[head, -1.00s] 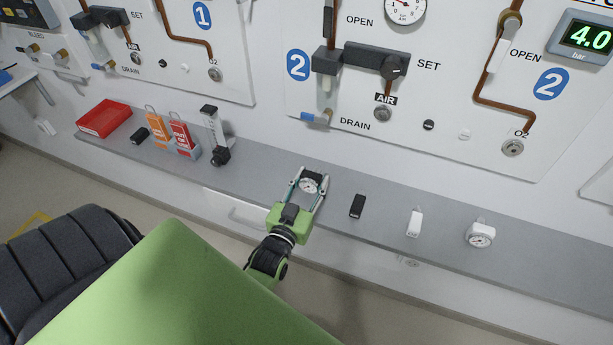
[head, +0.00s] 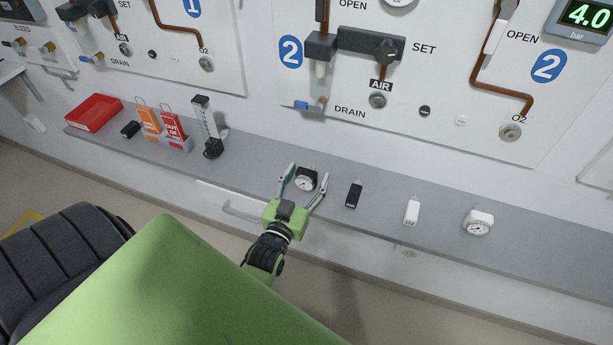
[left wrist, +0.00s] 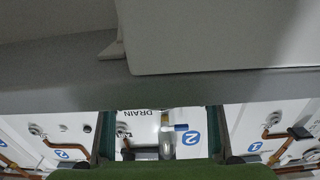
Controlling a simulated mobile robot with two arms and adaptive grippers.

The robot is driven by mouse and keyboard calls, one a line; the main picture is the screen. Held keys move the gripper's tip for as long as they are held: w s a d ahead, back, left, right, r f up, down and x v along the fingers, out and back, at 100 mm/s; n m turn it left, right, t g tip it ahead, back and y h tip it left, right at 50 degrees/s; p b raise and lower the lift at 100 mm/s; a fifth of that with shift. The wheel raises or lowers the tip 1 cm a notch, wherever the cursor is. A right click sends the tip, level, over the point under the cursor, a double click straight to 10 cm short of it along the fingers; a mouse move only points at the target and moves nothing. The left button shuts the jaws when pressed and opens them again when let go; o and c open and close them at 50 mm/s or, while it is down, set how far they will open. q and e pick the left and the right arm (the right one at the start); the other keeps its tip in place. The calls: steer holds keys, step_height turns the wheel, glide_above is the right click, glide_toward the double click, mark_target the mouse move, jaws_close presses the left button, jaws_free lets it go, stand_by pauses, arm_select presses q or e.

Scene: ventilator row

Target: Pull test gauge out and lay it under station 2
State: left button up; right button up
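A small round gauge with a white dial and dark body (head: 305,182) lies on the grey shelf (head: 385,222), below the left part of the station 2 panel (head: 455,75). My left gripper (head: 307,178) is open, with one finger on each side of this gauge. A gap shows between the gauge and the fingers. In the left wrist view the station 2 drain valve (left wrist: 168,138) appears upside down beyond the gripper; I cannot make out the gauge there. My right gripper is not in view.
Right of the gauge on the shelf are a black block (head: 354,194), a white block (head: 412,211) and a white-bodied gauge (head: 478,222). To the left stand a flowmeter (head: 207,128), orange and red tags (head: 160,125) and a red tray (head: 94,114).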

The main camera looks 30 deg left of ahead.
mark_target(303, 184)
arm_select(q)
steer(key=shift+s+f, duration=0.1)
steer(key=shift+s, duration=0.15)
steer(key=v, duration=0.7)
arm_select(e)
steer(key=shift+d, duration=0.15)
